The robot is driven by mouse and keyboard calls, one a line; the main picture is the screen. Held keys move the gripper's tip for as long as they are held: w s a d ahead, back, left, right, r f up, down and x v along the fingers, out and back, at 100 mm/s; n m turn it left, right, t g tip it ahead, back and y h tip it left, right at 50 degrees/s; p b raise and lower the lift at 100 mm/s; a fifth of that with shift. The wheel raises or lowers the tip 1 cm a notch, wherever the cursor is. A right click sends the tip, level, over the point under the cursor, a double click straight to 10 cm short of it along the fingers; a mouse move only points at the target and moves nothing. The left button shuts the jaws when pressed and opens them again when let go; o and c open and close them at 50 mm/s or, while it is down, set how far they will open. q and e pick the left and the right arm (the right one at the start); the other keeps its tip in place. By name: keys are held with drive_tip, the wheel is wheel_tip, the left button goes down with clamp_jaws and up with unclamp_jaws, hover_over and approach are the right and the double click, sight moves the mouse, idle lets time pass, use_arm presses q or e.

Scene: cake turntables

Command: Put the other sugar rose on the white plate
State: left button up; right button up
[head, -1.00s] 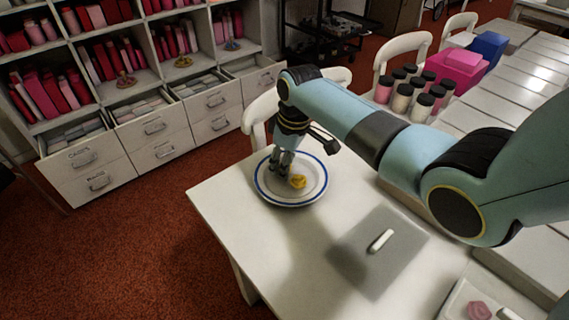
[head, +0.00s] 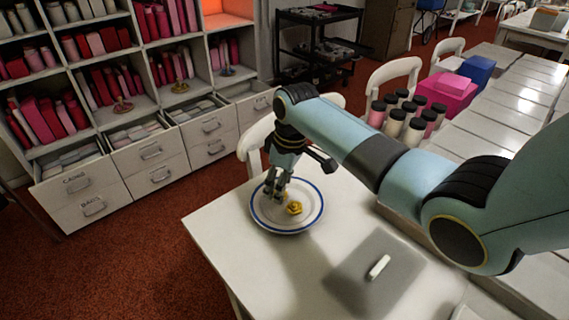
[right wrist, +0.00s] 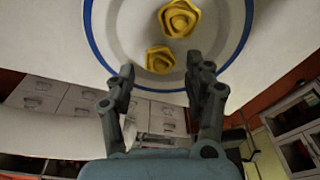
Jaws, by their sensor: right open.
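The white plate (head: 308,222) with a blue rim lies on the near end of the white table, and also shows in the right wrist view (right wrist: 128,28). Two yellow sugar roses lie on it. One rose (right wrist: 179,18) is clear of my gripper; it also shows in the head view (head: 294,208). The other rose (right wrist: 159,60) lies just beyond and between my fingertips, mostly hidden by my fingers in the head view. My right gripper (right wrist: 164,78) is open, low over the plate, with a gap between its fingers. My left gripper is not in view.
A grey board or lid (head: 400,268) with a white handle lies on the table right of the plate. Several black-capped jars (head: 413,132) and a pink box (head: 447,92) stand farther back. White chairs (head: 394,80) line the table's far side.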

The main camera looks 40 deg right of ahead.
wheel_tip(320, 180, up, 10)
drive_tip(key=s+p, duration=0.1)
drive_tip(key=shift+s+d+f, duration=0.15)
drive_tip(key=shift+d, duration=0.2)
